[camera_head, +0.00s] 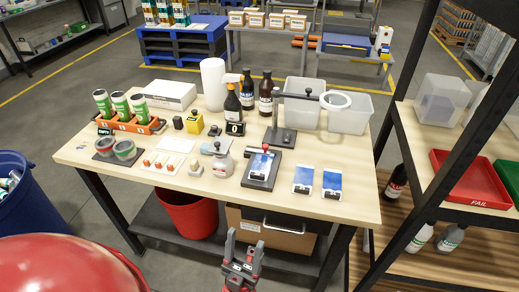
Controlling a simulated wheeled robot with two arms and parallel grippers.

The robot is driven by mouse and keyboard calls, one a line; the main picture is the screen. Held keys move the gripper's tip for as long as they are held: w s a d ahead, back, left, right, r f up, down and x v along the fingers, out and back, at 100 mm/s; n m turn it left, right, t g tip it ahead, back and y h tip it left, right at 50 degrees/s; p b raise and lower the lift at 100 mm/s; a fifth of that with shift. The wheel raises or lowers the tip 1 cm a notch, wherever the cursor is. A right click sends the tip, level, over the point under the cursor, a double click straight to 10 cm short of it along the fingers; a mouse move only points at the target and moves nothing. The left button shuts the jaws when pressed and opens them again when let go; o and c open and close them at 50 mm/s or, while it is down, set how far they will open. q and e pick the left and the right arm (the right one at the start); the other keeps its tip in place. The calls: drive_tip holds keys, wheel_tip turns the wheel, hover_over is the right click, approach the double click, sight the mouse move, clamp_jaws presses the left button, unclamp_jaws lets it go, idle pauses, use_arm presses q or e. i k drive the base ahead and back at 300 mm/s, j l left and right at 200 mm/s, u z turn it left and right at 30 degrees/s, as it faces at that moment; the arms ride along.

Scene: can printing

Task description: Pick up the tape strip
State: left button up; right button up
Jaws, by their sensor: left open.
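I cannot make out for certain which thing is the tape strip. Two small blue-and-white pieces with dark clips, a left one (303,177) and a right one (332,181), lie flat near the table's front edge. A similar blue piece (261,163) lies on a dark fixture left of them. My right gripper does not show.
A magnifier on a stand (335,100), clear bins (348,117), bottles (266,94) and a white roll (214,84) stand at the back. An orange rack (133,127) holds cans at left. A dark shelf post (437,150) rises at right.

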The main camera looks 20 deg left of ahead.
sight(170, 168)
drive_tip(key=u, duration=1.45)
drive_tip(key=j, duration=0.95)
drive_tip(key=i, duration=0.55)
